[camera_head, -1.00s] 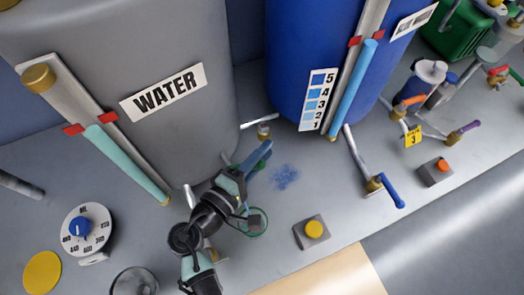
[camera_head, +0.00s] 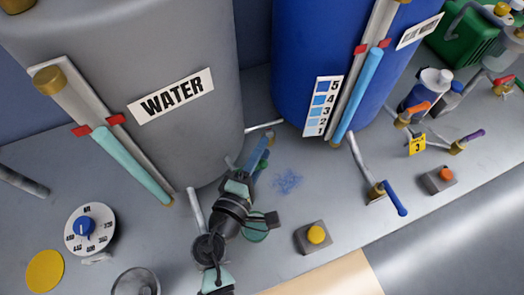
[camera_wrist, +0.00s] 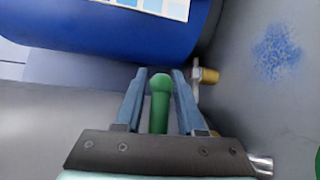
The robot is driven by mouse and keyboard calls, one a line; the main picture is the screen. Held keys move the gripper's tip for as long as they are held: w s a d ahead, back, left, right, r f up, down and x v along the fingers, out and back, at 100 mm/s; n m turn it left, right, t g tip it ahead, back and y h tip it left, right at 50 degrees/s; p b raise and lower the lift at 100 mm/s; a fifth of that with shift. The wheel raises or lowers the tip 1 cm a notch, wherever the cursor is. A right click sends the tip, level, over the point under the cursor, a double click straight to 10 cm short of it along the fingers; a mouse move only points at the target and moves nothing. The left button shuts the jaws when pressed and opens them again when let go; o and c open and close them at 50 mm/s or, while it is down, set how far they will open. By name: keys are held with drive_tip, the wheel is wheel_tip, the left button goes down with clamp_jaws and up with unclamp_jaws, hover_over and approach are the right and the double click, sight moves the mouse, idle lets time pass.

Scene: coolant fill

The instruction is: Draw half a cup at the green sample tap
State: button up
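The green tap handle (camera_wrist: 159,100) stands between my two blue fingers in the wrist view, with a narrow gap on each side. In the head view the handle (camera_head: 263,160) shows as a small green piece by my fingertips. My gripper (camera_head: 258,160) is open around it, low beside the grey WATER tank (camera_head: 185,125); in the wrist view my gripper (camera_wrist: 159,90) spans the handle. The tap's body and spout are mostly hidden by my gripper. A clear round vessel (camera_head: 135,283), perhaps the cup, is cut by the bottom edge; its contents are unclear.
A blue tank (camera_head: 300,70) with a level scale stands behind. A blue-handled tap (camera_head: 390,196), a yellow button (camera_head: 315,235) and an orange button (camera_head: 440,178) are to the right. A dial (camera_head: 88,230) and a yellow disc (camera_head: 45,270) are at left. A blue speckled patch (camera_head: 288,181) marks the counter.

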drive_tip(key=shift+o, duration=0.8)
drive_tip(key=b+v, duration=0.2)
drive_tip(key=v, duration=1.1)
